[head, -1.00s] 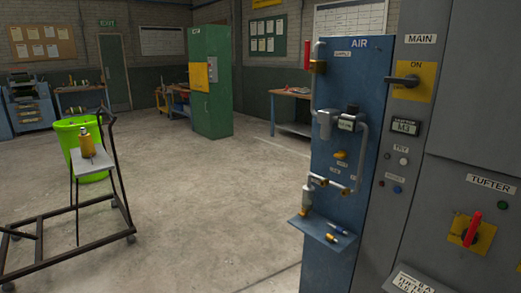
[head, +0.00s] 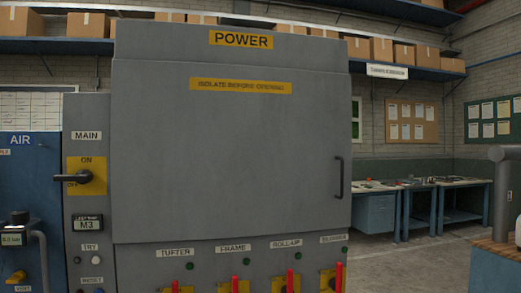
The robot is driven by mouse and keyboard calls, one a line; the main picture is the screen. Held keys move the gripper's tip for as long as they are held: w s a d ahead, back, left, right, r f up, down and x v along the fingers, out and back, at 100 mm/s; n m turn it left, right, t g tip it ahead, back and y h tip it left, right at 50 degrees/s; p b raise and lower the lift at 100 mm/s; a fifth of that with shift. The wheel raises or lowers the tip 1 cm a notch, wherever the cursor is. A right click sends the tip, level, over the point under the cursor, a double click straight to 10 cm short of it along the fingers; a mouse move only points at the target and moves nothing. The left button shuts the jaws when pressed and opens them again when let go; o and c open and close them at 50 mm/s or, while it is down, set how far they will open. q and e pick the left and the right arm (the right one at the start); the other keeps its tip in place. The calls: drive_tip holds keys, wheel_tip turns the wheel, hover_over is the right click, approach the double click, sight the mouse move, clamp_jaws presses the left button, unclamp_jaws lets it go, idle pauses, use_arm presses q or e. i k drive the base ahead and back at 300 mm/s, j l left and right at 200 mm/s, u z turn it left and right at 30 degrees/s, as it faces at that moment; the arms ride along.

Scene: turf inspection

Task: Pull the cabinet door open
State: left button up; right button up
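The grey power cabinet fills the middle of the head view. Its large door (head: 225,150) is shut and bears a yellow label reading "ISOLATE BEFORE OPENING" (head: 240,86). A dark vertical handle (head: 339,177) is on the door's right side. A yellow "POWER" sign (head: 241,39) is above the door. On the narrow panel to the left, the black MAIN switch handle (head: 75,177) lies level, pointing left, on a yellow plate with "ON" above it. Neither of my grippers is in view.
Below the door is a row of labelled switches with red handles (head: 291,281). The blue AIR panel (head: 28,180) with pipes is at the left. Workbenches (head: 420,205) stand at the back right, and a grey post on a wooden-topped blue stand (head: 497,262) is at the right edge. Floor shows between them.

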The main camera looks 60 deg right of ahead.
sight(205, 151)
drive_tip(key=z, duration=1.7)
